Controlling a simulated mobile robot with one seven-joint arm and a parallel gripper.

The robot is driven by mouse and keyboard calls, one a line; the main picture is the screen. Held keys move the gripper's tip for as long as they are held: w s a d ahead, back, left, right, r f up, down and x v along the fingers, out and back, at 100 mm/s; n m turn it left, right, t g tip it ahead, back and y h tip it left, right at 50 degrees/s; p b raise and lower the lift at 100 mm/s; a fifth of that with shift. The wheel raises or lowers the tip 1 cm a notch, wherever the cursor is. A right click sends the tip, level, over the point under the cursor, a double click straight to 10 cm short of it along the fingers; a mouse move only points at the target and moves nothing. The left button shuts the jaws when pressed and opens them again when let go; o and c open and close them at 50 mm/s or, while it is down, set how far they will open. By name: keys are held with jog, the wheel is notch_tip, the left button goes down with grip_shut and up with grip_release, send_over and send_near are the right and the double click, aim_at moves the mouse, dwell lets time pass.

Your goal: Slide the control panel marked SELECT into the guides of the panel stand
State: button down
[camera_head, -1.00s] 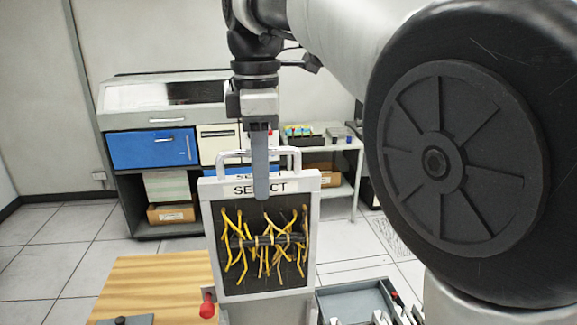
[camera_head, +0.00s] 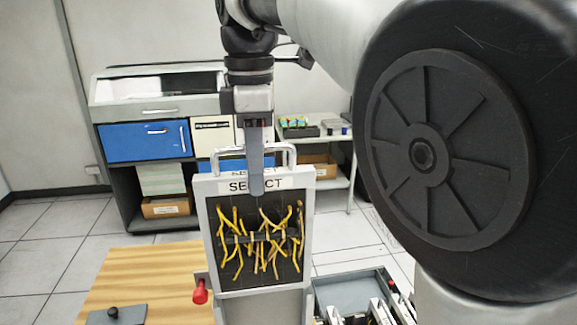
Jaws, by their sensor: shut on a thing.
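The control panel marked SELECT (camera_head: 212,192) hangs upright, a grey frame with a dark face and yellow wires, a white label and a handle on top. My gripper (camera_head: 257,185) points down at its top middle, shut on the panel's handle; a finger covers part of the label. The panel stand (camera_head: 265,308) shows as a light grey upright directly below the panel, with a red knob (camera_head: 200,292) at its left. The panel hides most of the stand and its guides, so I cannot tell whether the panel's lower edge is in them.
A wooden tabletop (camera_head: 140,270) with a small grey lidded piece (camera_head: 116,315) lies at the lower left. A grey tray (camera_head: 355,295) with several parts is at the lower right. A cabinet with a blue drawer (camera_head: 148,142) and a shelf stand behind.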

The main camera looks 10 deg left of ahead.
aim_at(261, 254)
dwell(0.7)
jog(key=shift+f+b, duration=1.15)
jog(key=shift+f, duration=1.05)
jog(key=shift+f+b, duration=2.1)
jog(key=shift+f, duration=1.3)
jog(key=shift+f+b, duration=2.05)
jog(key=shift+f, duration=1.4)
